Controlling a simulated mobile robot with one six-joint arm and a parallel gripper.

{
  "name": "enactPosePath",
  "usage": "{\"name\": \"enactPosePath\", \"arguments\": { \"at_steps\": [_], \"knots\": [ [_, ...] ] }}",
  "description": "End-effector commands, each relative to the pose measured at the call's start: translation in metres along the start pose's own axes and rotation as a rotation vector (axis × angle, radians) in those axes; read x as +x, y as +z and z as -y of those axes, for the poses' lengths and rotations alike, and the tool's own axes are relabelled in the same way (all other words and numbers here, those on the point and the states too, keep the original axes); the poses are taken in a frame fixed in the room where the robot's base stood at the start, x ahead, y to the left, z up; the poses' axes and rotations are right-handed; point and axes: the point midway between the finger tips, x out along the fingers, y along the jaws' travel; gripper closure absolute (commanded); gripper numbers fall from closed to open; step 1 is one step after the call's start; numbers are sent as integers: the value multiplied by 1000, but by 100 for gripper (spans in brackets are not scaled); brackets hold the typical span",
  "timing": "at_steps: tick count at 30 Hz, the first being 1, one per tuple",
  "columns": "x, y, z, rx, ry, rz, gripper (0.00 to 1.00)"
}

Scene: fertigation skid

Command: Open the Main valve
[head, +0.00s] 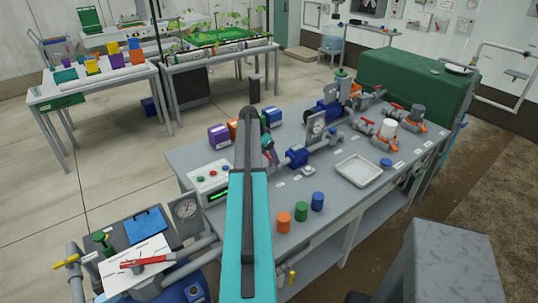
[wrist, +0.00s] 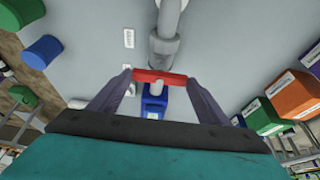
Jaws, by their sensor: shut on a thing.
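A valve with a red bar handle (wrist: 160,77) and a blue body (wrist: 154,106) is in the middle of the wrist view, in line with a grey pipe (wrist: 163,48). The handle lies crosswise to that pipe. My gripper (wrist: 160,80) is shut on the handle, one finger at each end of it. In the head view my gripper (head: 268,148) is at the bench's left part, just left of a blue pipe fitting (head: 297,156). My arm hides much of the valve there. The white labels by the valve are too small to read, so I cannot confirm its name.
A control box (head: 209,181) stands left of my arm. Purple (head: 219,136) and blue (head: 271,117) boxes stand behind my gripper. Orange (head: 284,222), green (head: 301,211) and blue (head: 317,201) caps stand at the bench's front, with a white tray (head: 358,185) to their right.

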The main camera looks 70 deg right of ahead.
Motion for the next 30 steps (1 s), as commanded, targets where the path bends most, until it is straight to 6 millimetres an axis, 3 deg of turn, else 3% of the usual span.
{"name": "enactPosePath", "arguments": {
  "at_steps": [14,30],
  "knots": [
    [2,2,-4,-106,-39,1,52],
    [3,0,-9,-450,-182,2,52]
  ]
}}
